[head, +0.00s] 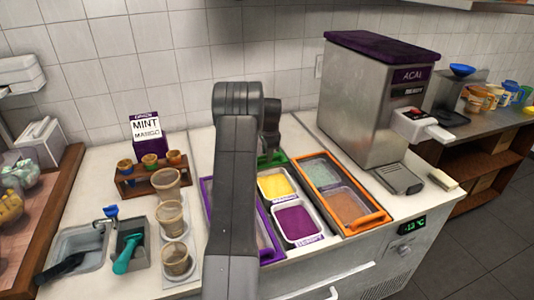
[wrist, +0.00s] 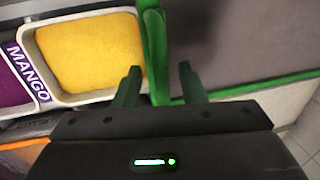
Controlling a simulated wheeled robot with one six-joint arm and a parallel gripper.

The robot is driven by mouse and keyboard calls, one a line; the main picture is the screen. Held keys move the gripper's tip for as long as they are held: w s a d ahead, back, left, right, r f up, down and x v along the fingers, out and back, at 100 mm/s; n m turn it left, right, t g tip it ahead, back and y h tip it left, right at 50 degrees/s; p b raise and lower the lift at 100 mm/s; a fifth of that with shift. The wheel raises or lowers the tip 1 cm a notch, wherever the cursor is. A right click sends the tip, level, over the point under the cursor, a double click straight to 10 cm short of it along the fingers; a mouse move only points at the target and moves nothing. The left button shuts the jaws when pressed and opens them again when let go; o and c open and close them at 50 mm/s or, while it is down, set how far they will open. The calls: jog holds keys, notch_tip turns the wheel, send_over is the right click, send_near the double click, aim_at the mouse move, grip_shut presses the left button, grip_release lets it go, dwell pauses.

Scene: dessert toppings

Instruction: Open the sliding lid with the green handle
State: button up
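The sliding lid with green edging (wrist: 240,40) shows in the wrist view as a dark panel right of the yellow tub. Its green handle (wrist: 154,50) is an upright green bar along the lid's left edge. My gripper (wrist: 159,78) is open, and the green bar passes between its two fingers, closer to the left one. I cannot tell whether either finger touches it. In the head view a piece of the green lid (head: 271,158) shows below my gripper (head: 271,150); my arm hides much of it.
The yellow mango tub (head: 275,184) and a purple tub (head: 298,224) lie uncovered. An orange-framed lid (head: 376,221) is to the right, a purple-framed lid (head: 207,190) to the left. The açai machine (head: 365,100) stands at the back right; cups (head: 172,220) stand left of my arm.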

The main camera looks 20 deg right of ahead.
notch_tip(320, 180, up, 14)
jog(key=s+b, duration=0.1)
jog(key=s, duration=0.1)
jog(key=shift+s+f+b, duration=0.2)
jog(key=shift+s+b, duration=0.15)
jog(key=shift+d, duration=0.1)
jog(key=w+f, duration=0.1)
jog(key=f, duration=0.3)
jog(key=f+p, duration=0.1)
jog(key=f, duration=0.4)
jog(key=w+f, duration=0.1)
jog(key=f, duration=0.3)
jog(key=shift+w+f+p, duration=0.15)
jog(key=shift+w+p, duration=0.15)
jog(key=shift+p, duration=0.1)
jog(key=shift+f, duration=0.2)
jog(key=shift+s, duration=0.2)
